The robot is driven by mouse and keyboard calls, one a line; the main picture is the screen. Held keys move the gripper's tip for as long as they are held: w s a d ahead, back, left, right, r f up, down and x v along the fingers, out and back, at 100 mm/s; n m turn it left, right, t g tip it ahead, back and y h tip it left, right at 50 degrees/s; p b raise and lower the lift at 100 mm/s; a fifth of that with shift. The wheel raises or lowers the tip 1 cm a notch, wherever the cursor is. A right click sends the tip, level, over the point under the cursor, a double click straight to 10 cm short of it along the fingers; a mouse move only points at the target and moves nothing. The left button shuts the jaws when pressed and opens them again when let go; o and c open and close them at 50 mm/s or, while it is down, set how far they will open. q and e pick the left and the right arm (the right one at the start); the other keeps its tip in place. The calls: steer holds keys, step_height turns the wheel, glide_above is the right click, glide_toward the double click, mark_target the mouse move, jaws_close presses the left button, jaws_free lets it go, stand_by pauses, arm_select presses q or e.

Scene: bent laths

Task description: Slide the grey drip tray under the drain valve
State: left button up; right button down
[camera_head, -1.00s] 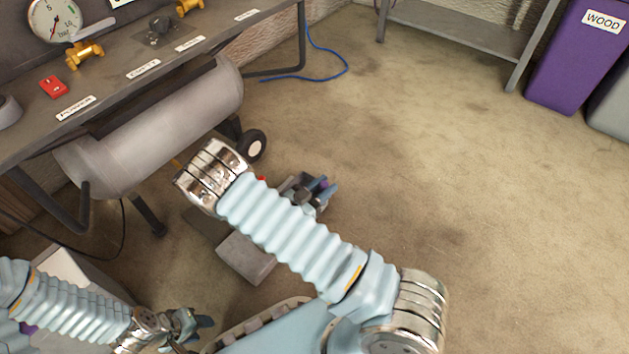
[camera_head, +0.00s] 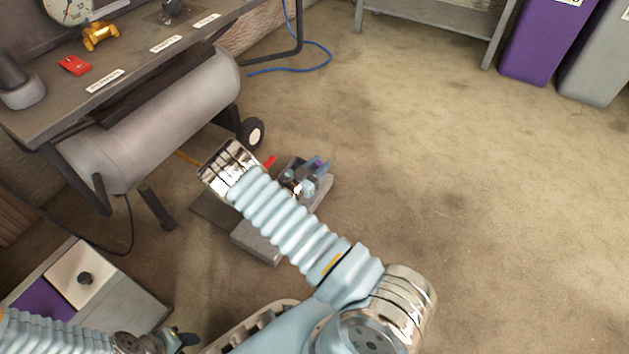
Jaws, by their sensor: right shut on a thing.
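The grey drip tray (camera_head: 257,246) is on the floor in front of the tank, and my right forearm crosses over it, hiding its middle. My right gripper (camera_head: 316,168) is at the tray's right end, shut on it as far as I can see; the contact itself is hard to make out. A small red piece (camera_head: 270,161) shows just beyond my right wrist; I cannot tell whether it belongs to the drain valve. The valve is not clearly visible. My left gripper (camera_head: 183,340) is low at the bottom edge, partly cut off, its jaw opening unclear.
A grey tank (camera_head: 155,125) with a wheel (camera_head: 251,133) lies under the workbench (camera_head: 122,100). A dark flat patch (camera_head: 211,209) is beside the tray. Purple (camera_head: 545,42) and grey bins stand at upper right; the right floor is clear.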

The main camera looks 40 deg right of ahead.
steer(key=shift+w+f+b, duration=0.1)
steer(key=shift+f+b, duration=0.25)
steer(key=shift+f, duration=0.4)
steer(key=shift+a+f, duration=0.15)
steer(key=shift+a, duration=0.1)
steer(key=s+v, duration=0.3)
steer(key=v, duration=1.3)
steer(key=shift+d+f, duration=0.15)
steer(key=shift+f, duration=0.2)
steer(key=c, duration=0.7)
jaws_free()
steer(key=shift+c, duration=0.2)
steer(key=p+v, duration=0.1)
steer(key=v, duration=1.2)
steer(key=shift+s+a, duration=0.2)
steer(key=shift+a, duration=0.15)
